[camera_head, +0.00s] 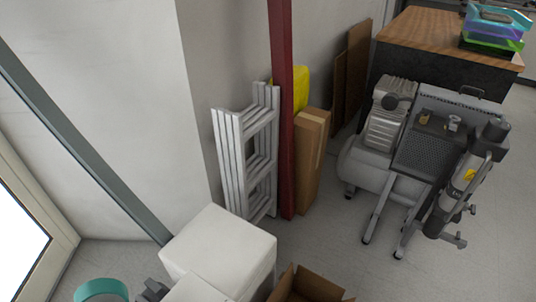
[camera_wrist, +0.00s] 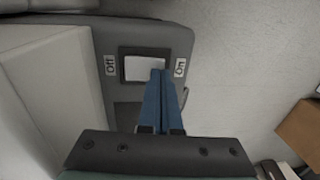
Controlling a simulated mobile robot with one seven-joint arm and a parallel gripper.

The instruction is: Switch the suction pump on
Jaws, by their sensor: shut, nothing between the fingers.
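A grey panel (camera_wrist: 70,35) fills the upper left of the wrist view and carries a switch with a white rocker face (camera_wrist: 143,68) in a dark frame. An "Off" label (camera_wrist: 110,65) is left of the switch and an "On" label (camera_wrist: 180,67) is right of it. My gripper (camera_wrist: 161,72) has its blue fingers shut and empty. Its tips overlap the right part of the rocker, on the "On" side. I cannot tell whether they touch it or which way the rocker is tilted. The head view does not show the switch.
In the head view, white box-like units (camera_head: 220,250) stand at bottom centre, beside an open cardboard box (camera_head: 305,286). A folded ladder (camera_head: 245,155) leans by a red post (camera_head: 282,110). A compressor (camera_head: 385,165) stands at right.

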